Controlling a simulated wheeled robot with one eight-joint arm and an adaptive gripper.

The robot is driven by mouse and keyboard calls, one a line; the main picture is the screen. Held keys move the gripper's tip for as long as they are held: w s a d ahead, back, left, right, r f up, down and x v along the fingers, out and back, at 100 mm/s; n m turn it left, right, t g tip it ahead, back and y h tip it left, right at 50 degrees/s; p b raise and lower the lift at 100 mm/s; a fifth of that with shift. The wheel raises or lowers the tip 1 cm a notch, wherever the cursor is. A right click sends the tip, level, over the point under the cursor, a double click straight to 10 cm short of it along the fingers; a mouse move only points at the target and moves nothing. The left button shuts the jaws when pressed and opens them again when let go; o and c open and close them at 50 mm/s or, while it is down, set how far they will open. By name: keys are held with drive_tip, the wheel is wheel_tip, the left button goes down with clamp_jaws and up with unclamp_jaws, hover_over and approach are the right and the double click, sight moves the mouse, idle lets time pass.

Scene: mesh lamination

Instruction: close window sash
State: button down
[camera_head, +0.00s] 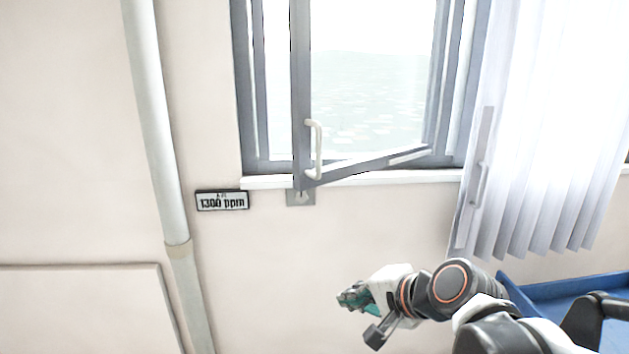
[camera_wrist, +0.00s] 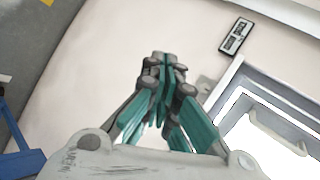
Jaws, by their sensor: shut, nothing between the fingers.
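The window sash (camera_head: 301,95) stands swung open into the room, away from the grey window frame (camera_head: 243,90). A pale upright handle (camera_head: 316,150) is on the sash's free edge, near its lower corner. My gripper (camera_head: 350,297) is below the sash and slightly right of the handle, clear of both, and holds nothing. In the wrist view my gripper (camera_wrist: 165,65) has its teal fingers closed together. The wrist view also shows the sash (camera_wrist: 235,88) at the right, with the handle (camera_wrist: 277,132) on it.
A grey pipe (camera_head: 158,120) runs down the wall at left. A sign reading 1300 ppm (camera_head: 222,200) is beside the white sill (camera_head: 400,177). A white curtain (camera_head: 545,110) hangs at right. A blue surface (camera_head: 560,295) is at lower right. The wall below the window is open.

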drive_tip(key=w+r+m+t+y+p, duration=0.35)
drive_tip(key=w+r+m, duration=0.25)
drive_tip(key=w+m, duration=0.3)
drive_tip(key=m+t+p, duration=0.3)
drive_tip(key=m, duration=0.7)
approach(309, 188)
drive_tip(key=b+x, duration=0.2)
drive_tip(key=x, duration=0.4)
drive_tip(key=shift+w+a, duration=0.1)
drive_tip(key=shift+w, duration=0.05)
drive_tip(key=shift+w+a+r, duration=0.1)
drive_tip(key=shift+w+a, duration=0.05)
drive_tip(key=shift+w, duration=0.05)
